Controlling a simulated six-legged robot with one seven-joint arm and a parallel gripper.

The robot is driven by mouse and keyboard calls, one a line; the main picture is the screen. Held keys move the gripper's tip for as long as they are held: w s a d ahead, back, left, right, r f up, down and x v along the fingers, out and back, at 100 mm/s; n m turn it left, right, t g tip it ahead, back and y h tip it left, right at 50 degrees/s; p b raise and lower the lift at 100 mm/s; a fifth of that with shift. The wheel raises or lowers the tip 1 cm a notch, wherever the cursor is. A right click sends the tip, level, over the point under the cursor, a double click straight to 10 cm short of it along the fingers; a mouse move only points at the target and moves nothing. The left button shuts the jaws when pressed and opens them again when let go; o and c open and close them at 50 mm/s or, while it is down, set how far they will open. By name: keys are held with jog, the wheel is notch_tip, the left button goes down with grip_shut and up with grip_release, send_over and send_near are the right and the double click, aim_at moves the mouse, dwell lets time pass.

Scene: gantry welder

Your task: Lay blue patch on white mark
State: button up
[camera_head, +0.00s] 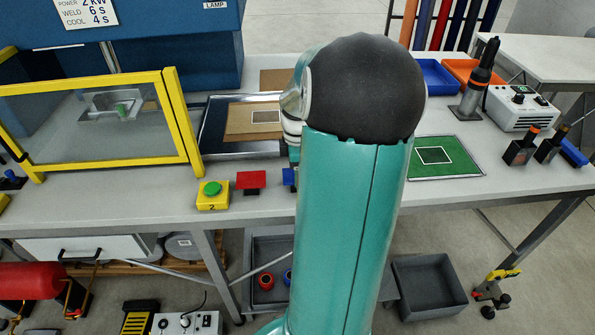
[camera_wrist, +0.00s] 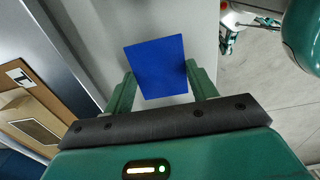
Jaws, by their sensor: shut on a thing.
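A flat blue patch (camera_wrist: 157,67) is between the two green fingers of my gripper (camera_wrist: 160,86) in the wrist view, held over a pale grey surface. In the head view a blue piece (camera_head: 288,177) shows at the bench's front edge, mostly hidden by my arm. A white rectangular outline (camera_head: 265,117) lies on a brown sheet (camera_head: 240,123) in a dark metal-rimmed tray; it also shows at left in the wrist view (camera_wrist: 36,132). A second white outline (camera_head: 434,155) is on a green mat (camera_head: 455,169) to the right. My gripper is hidden behind my arm in the head view.
A red piece (camera_head: 251,180) and a yellow box with a green button (camera_head: 212,190) stand along the front edge. A yellow-framed clear guard (camera_head: 95,120) is left of the tray. A soldering-type tool (camera_head: 478,85) and a white control box (camera_head: 522,105) stand at right.

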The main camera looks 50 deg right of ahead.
notch_tip(320, 180, up, 4)
jog(key=shift+a+f, duration=0.1)
jog(key=s+a+r, duration=0.6)
jog(key=a+r, duration=0.3)
jog(key=a, duration=0.3)
jog(key=shift+s+r, duration=0.2)
jog(key=shift+s, duration=0.1)
